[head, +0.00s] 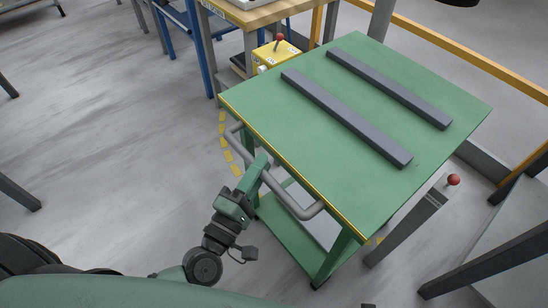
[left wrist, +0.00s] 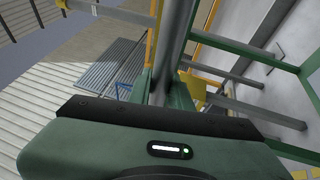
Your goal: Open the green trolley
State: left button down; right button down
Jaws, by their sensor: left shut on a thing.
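The green trolley (head: 290,130) stands in the middle of the head view, with a flat green top and a yellow-edged near side. A grey tubular handle (head: 296,204) runs along that near side. My left gripper (head: 262,168) is shut on the handle, near the middle of its bar. No drawer or door of the trolley shows clearly. My right gripper is not in view.
Two dark grey bars (head: 345,115) lie on the trolley top. A yellow box with a red knob (head: 278,55) stands behind its left corner. A grey post with a red knob (head: 430,205) stands at the right.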

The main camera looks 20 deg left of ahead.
pick_arm(q)
jog(key=shift+s+a+f, duration=0.1)
jog(key=shift+s+a, duration=0.1)
jog(key=shift+s, duration=0.15)
jog(key=c, duration=1.5)
grip_release()
jog(key=shift+o, duration=1)
